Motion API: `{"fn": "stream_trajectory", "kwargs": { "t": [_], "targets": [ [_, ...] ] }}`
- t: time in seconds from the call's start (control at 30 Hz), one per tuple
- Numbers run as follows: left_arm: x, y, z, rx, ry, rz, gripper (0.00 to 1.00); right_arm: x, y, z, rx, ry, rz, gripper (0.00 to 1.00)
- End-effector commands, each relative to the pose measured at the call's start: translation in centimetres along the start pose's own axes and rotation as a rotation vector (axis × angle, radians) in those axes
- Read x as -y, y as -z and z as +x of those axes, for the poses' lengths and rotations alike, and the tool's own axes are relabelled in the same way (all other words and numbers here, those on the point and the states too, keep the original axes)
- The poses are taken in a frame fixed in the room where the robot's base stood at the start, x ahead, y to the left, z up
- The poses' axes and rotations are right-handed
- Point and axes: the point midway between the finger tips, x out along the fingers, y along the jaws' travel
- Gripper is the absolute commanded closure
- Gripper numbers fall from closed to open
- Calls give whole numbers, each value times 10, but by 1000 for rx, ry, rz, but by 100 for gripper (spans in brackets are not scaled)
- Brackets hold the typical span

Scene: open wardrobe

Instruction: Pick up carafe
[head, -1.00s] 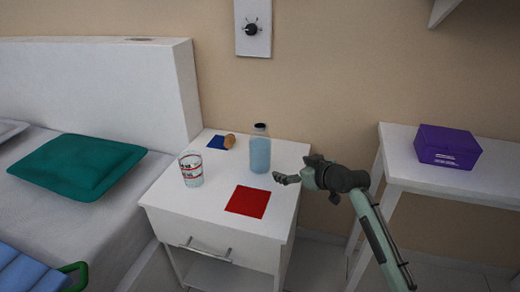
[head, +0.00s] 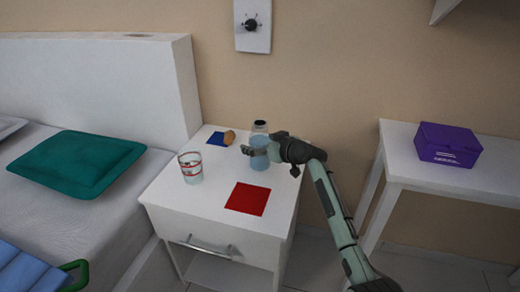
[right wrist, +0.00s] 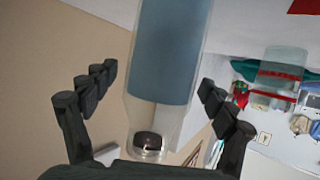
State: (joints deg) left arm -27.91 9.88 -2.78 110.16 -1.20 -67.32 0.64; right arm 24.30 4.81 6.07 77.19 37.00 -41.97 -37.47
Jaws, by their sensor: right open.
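The carafe (head: 260,163) is a clear bottle with blue liquid and a dark cap, standing upright at the back of the white nightstand. My right gripper (head: 258,151) is at the carafe in the head view and hides part of its middle. In the right wrist view the carafe (right wrist: 170,55) lies between the two open fingers of the right gripper (right wrist: 150,90), with a visible gap on either side. The left gripper is not in view.
On the nightstand (head: 215,200) are a glass with red marks (head: 191,168), a red square (head: 247,199), and a brown object (head: 229,137) on a blue square (head: 216,139). A purple box (head: 447,145) sits on the right table (head: 480,178). The bed is at left.

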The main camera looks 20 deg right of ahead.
Motion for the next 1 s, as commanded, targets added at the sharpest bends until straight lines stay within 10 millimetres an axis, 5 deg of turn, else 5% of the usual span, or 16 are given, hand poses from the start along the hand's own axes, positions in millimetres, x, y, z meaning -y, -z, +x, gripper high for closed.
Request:
{"fn": "stream_trajectory", "kwargs": {
  "t": [0.1,0.7,1.0],
  "targets": [
    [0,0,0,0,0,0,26,0,0,0,0,-1,0,17],
    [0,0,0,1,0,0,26,0,0,-1,0,-1,-1,91],
    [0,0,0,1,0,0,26,-1,4,-2,-5,-2,-2,93]
  ]
}}
